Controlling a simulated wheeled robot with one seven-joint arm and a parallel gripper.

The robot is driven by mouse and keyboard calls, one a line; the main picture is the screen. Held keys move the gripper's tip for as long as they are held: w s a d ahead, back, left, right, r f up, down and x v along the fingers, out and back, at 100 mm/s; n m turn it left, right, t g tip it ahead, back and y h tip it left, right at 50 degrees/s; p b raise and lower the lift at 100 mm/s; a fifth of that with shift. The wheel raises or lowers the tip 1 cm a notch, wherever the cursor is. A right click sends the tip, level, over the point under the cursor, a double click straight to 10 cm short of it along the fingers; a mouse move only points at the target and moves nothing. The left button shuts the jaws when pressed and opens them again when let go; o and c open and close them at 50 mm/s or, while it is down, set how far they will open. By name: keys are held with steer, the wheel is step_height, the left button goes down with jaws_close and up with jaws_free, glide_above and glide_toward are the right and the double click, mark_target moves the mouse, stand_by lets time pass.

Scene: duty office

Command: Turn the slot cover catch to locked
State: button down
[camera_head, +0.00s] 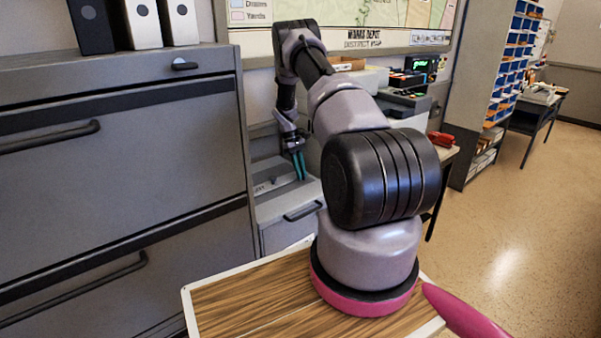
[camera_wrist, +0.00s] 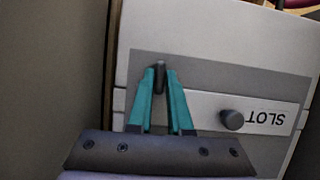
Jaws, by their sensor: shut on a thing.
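My gripper (camera_wrist: 161,80) has its teal fingers shut on a small dark upright piece, the slot cover catch (camera_wrist: 159,72), in the wrist view. The catch stands on a grey panel; its lower part is between the fingers. A light strip, the slot cover (camera_wrist: 205,108), carries a round dark knob (camera_wrist: 232,120) and a label reading SLOT (camera_wrist: 267,119), upside down in this view. In the head view my gripper (camera_head: 299,172) reaches down to the top of a low grey cabinet (camera_head: 268,208). The catch is too small to make out there.
A tall grey drawer cabinet (camera_head: 110,170) stands close on the left, with binders (camera_head: 142,22) on top. A desk with machines (camera_head: 405,90) and a red object (camera_head: 440,139) is behind my arm. The floor at the right (camera_head: 520,240) is clear.

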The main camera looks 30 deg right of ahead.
steer(key=shift+m, duration=0.4)
steer(key=c, duration=0.8)
jaws_free()
steer(key=shift+c, duration=0.2)
steer(key=d+v, duration=0.1)
steer(key=v, duration=0.9)
steer(key=shift+w+a+r, duration=0.25)
steer(key=shift+a+r, duration=0.05)
steer(key=shift+a, duration=0.05)
